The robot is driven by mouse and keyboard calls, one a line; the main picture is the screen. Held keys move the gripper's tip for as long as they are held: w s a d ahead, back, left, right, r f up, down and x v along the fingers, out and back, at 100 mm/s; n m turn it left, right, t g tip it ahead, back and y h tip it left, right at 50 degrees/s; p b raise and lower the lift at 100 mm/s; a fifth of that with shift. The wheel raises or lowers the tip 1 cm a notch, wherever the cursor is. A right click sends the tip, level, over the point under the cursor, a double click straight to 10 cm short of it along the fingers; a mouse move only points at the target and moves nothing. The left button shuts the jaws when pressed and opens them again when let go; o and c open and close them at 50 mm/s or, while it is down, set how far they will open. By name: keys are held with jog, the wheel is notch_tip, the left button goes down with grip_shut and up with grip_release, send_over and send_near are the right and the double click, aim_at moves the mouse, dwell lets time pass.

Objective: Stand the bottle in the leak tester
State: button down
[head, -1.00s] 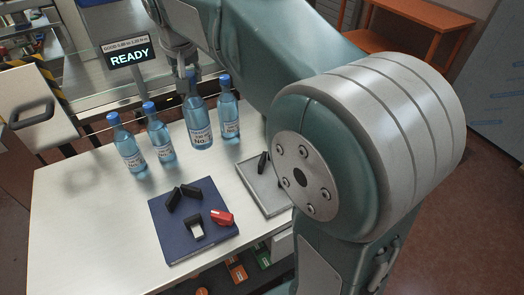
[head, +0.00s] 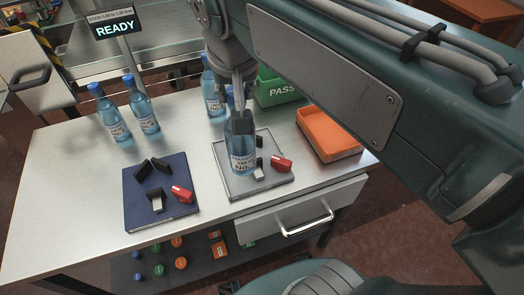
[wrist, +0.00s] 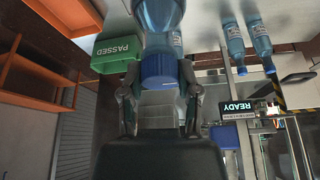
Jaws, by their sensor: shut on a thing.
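My gripper (head: 242,122) is shut on a clear blue bottle (head: 242,155) with a white label, gripping it near the top. The bottle looks upright over the grey plate fixture (head: 228,185); I cannot tell whether its base touches the plate. The plate carries black blocks and a red piece (head: 281,163). A similar blue plate fixture (head: 140,213) with black blocks and a red piece lies to its left, with no bottle on it. No readable label shows which fixture is the leak tester. The wrist view shows the held bottle's blue cap (wrist: 160,70) between the fingers.
Two bottles (head: 108,115) (head: 142,106) stand at the left, another (head: 212,92) behind my gripper. A green PASS bin (head: 277,92) and an orange tray (head: 328,136) stand right. A READY sign (head: 115,28) stands behind the table. The table's front left is clear.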

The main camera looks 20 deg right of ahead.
jog(key=shift+s, duration=0.2)
jog(key=w+d+f, duration=0.2)
jog(key=w+f, duration=0.4)
jog(key=w+d+f, duration=0.3)
jog(key=w+f, duration=0.4)
jog(key=shift+c, duration=1.6)
grip_release()
jog(key=shift+a+f, duration=0.1)
jog(key=shift+f, duration=0.05)
